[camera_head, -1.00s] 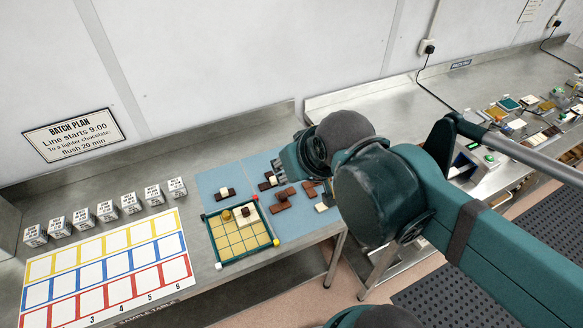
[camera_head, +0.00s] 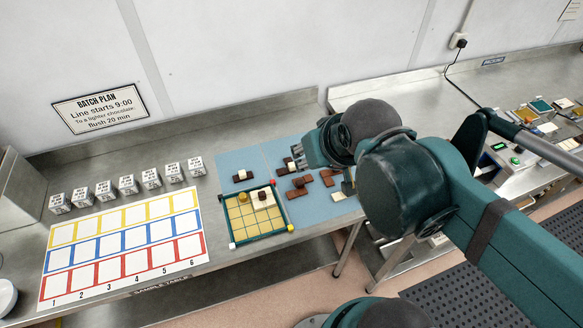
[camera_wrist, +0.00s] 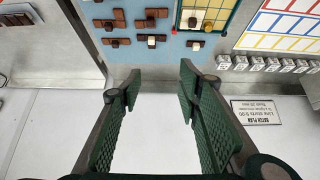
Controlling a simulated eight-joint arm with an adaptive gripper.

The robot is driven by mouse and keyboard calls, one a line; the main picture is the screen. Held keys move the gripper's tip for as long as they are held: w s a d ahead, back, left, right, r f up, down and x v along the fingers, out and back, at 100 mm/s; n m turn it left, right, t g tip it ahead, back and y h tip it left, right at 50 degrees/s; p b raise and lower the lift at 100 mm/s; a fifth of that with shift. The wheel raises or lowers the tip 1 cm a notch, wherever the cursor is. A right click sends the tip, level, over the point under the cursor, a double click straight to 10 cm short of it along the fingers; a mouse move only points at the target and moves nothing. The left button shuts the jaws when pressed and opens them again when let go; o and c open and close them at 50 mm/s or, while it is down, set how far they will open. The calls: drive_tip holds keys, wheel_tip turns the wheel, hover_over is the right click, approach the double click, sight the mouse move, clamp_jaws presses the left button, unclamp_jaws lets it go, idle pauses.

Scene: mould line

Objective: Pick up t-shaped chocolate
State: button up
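Several chocolate pieces lie on a blue mat (camera_head: 226,162), small bars with a raised block on the middle. One is a dark bar with a white block (camera_head: 243,175); brown ones (camera_head: 299,183) lie to its right. In the wrist view they show along the top, among them a brown piece (camera_wrist: 115,42) and a dark piece with a white block (camera_wrist: 152,40). I cannot tell which one is the T-shaped chocolate. My gripper (camera_wrist: 160,76) is open and empty, with pale wall between its fingers. In the head view it hides part of the mat's far right.
A green-framed grid tray (camera_head: 258,235) holding a few pieces stands left of the brown bars. A coloured numbered sheet (camera_head: 120,245) and several small white labelled cubes (camera_head: 127,184) lie further left. The wall rises behind the steel table. A second bench (camera_head: 400,90) stands right.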

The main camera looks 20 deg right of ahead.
drive_tip(key=shift+w, duration=0.1)
drive_tip(key=m+g+h+b, duration=0.45)
drive_tip(key=m+g, duration=0.25)
drive_tip(key=m, duration=1)
hover_over(290, 163)
drive_tip(key=s+a, duration=0.1)
drive_tip(key=a, duration=0.2)
wheel_tip(290, 163, down, 22)
drive_tip(key=f, duration=0.1)
drive_tip(key=shift+f+m+b, duration=0.3)
drive_tip(key=shift+m+b, duration=0.05)
drive_tip(key=shift+m, duration=0.25)
drive_tip(key=shift+x, duration=1.3)
